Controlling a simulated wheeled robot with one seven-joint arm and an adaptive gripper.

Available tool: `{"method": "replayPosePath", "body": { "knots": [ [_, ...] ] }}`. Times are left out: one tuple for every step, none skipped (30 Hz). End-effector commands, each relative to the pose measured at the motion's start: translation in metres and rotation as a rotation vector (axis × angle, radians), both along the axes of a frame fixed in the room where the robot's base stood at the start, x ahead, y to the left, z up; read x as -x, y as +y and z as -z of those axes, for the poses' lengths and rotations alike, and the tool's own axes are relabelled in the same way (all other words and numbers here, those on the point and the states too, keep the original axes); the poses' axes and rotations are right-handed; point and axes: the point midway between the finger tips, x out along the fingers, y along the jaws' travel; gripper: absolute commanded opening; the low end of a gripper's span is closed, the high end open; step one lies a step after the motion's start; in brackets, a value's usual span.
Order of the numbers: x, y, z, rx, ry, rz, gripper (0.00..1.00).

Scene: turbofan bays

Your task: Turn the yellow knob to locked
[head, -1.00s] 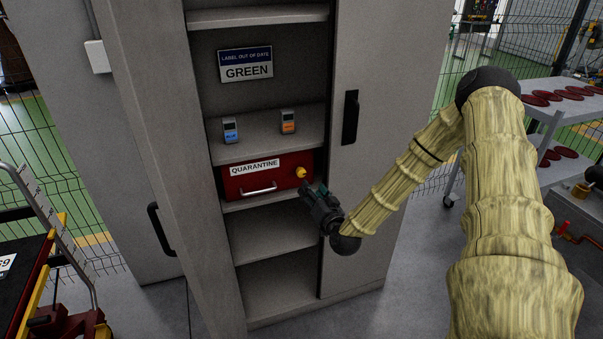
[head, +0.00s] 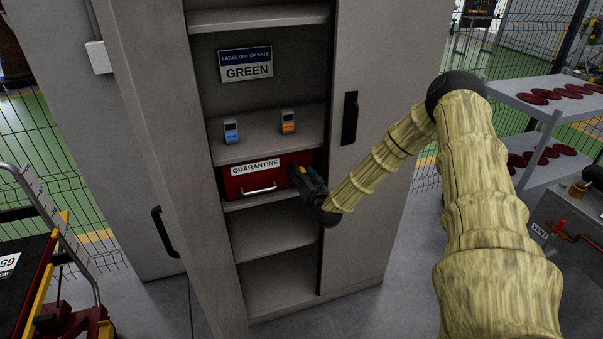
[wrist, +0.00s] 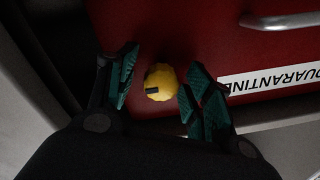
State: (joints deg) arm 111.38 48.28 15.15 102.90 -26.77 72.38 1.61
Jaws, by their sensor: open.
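The yellow knob (wrist: 160,82) is on the front of the red drawer marked QUARANTINE (head: 234,185). It has a dark mark on its face at the lower left in the wrist view. My gripper (wrist: 155,88) is open, with its green fingertips on either side of the knob; I cannot tell if they touch it. In the head view my gripper (head: 298,172) is at the right end of the drawer front and hides the knob. No words for the knob's positions can be read.
The red drawer sits inside a grey cabinet with a silver handle (head: 259,188) on its front. Above it, a shelf (head: 262,143) holds a blue-labelled device (head: 231,131) and an orange-labelled device (head: 288,121). The cabinet's right door (head: 368,200) is close to my arm.

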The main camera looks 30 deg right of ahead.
Motion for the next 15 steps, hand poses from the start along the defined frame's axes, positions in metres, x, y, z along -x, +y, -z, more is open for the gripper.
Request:
{"method": "replayPosePath", "body": {
  "knots": [
    [-0.0005,0.0000,0.0002,0.000,0.000,0.000,0.51],
    [-0.0005,0.0000,0.0003,0.000,0.001,0.000,0.51],
    [-0.0005,0.0001,0.0002,0.000,0.001,0.000,0.51],
    [-0.0005,0.0001,0.0002,0.000,0.001,0.000,0.51],
    [-0.0004,0.0001,0.0002,0.000,0.000,0.000,0.51],
    [-0.0004,0.0001,0.0002,0.000,0.000,0.000,0.51],
    [-0.0004,0.0001,0.0002,0.000,0.000,0.000,0.51],
    [-0.0003,0.0002,0.0002,0.000,0.001,0.000,0.46],
    [-0.0003,0.0001,0.0001,0.000,0.000,0.000,0.39],
    [-0.0003,0.0001,0.0001,0.000,0.000,0.000,0.33],
    [-0.0003,0.0001,0.0001,0.000,0.000,0.000,0.28],
    [-0.0002,0.0000,0.0002,0.000,0.000,0.000,0.20],
    [-0.0002,0.0000,0.0001,0.000,0.000,0.000,0.15],
    [-0.0002,0.0000,0.0001,0.000,0.000,0.000,0.09],
    [-0.0002,-0.0002,0.0002,0.000,0.000,0.000,0.04]
  ]
}}
